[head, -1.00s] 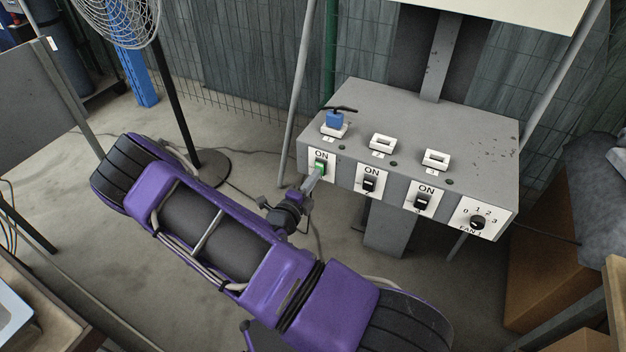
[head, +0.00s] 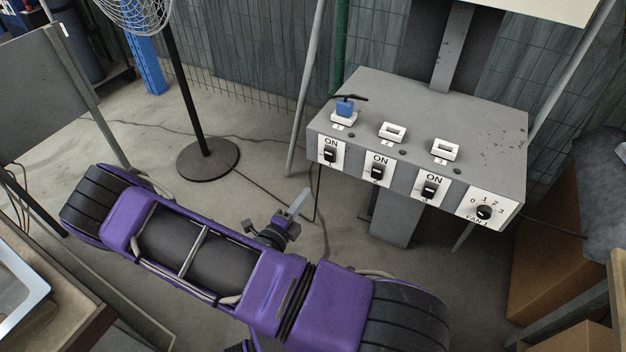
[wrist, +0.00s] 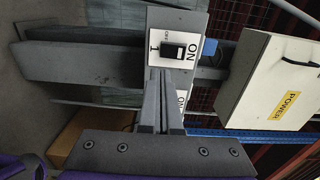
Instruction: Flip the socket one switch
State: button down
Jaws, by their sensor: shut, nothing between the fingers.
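The socket one switch (head: 330,155) is a black rocker on a white ON plate at the left end of the grey control box (head: 480,130). No green shows on it now. In the wrist view the switch (wrist: 172,50) sits just beyond the fingertips, beside the marks 1 and ON. A blue plug (head: 345,107) is in the socket above it. My gripper (head: 302,194) is shut and empty, below and left of the switch, with a visible gap in the head view. In the wrist view the closed fingers (wrist: 160,85) point at the plate.
Two more black switches (head: 377,171) (head: 429,188) and a fan dial (head: 484,212) lie to the right on the same face. A fan stand base (head: 208,160) is on the floor at left. A white box with a POWER label (wrist: 283,105) shows in the wrist view.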

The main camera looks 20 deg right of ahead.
jog(key=shift+f+v, duration=0.2)
jog(key=shift+v, duration=1.15)
jog(key=shift+w, duration=0.1)
